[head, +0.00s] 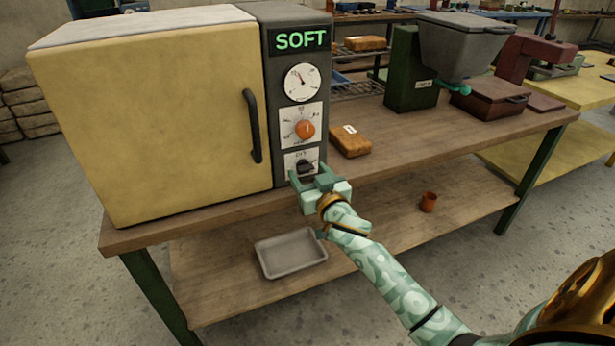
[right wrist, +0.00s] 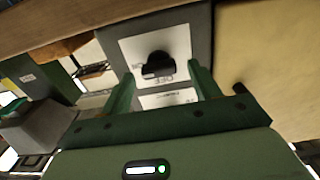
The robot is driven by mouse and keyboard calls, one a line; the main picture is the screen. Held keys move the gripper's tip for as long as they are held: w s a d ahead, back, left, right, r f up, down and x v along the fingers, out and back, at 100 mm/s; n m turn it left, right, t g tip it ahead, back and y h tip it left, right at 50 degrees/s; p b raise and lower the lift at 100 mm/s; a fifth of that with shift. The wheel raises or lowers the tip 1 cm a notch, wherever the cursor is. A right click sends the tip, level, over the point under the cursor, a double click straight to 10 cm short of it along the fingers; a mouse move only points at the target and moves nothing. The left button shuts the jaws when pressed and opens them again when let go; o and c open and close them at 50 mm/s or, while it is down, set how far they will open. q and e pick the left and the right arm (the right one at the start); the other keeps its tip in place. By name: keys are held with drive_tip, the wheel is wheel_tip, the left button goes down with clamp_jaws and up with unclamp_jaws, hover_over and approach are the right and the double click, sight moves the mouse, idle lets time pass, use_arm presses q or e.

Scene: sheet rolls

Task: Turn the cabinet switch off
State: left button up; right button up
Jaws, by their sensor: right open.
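The cabinet (head: 160,115) is a yellow box with a grey control panel (head: 277,110) on its right side. The switch (head: 305,167) is a small black knob on a white plate at the panel's bottom. In the right wrist view, the switch (right wrist: 158,66) appears upside down with dark lettering beside it; I cannot tell which setting it is on. My right gripper (head: 308,174) is open in front of the switch, its two green fingers to either side of it in the wrist view. Contact is not visible. My left gripper is not in view.
An orange dial (head: 305,129) and a round gauge (head: 302,82) sit above the switch, under a lit "SOFT" sign (head: 301,39). The door handle (head: 252,125) is left of the panel. An orange package (head: 350,143) lies right of it on the bench. A grey tray (head: 291,253) is on the lower shelf.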

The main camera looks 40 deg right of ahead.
drive_tip(key=shift+w, duration=0.2)
drive_tip(key=shift+c, duration=0.3)
drive_tip(key=c, duration=0.9)
